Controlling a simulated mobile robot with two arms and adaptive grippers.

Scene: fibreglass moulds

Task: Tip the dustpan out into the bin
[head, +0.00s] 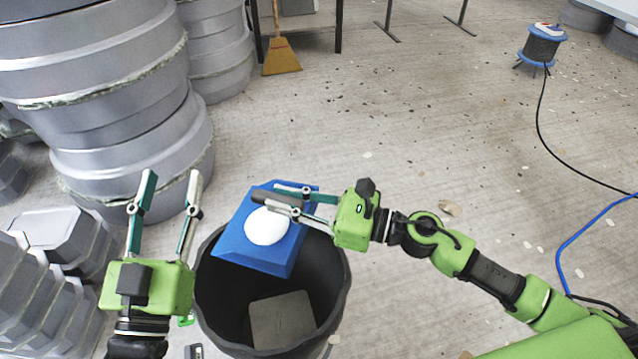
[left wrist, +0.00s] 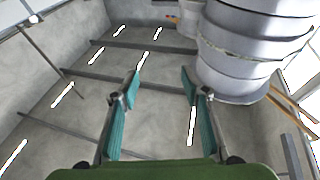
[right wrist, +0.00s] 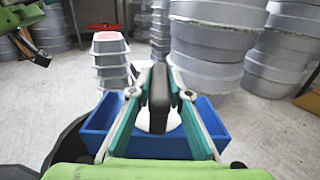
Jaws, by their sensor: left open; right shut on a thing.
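The blue dustpan (head: 262,258) hangs over the far part of the black bin (head: 340,285) in the head view, with a white rounded heap (head: 266,226) on it. The dustpan also shows in the right wrist view (right wrist: 100,125), roughly level with the heap partly hidden behind its dark handle (right wrist: 159,95). My right gripper (head: 275,195) is shut on that handle. My left gripper (head: 171,176) is open and empty, left of the bin and dustpan. Its fingers point up and away in the left wrist view (left wrist: 160,82), with nothing between them.
A pale flat piece (head: 282,320) lies inside the bin. Stacked grey moulds (head: 110,80) stand close on the left. A broom (head: 281,55) leans at the back. A cable reel (head: 543,45) stands far right. The floor to the right is mostly open, with scattered debris.

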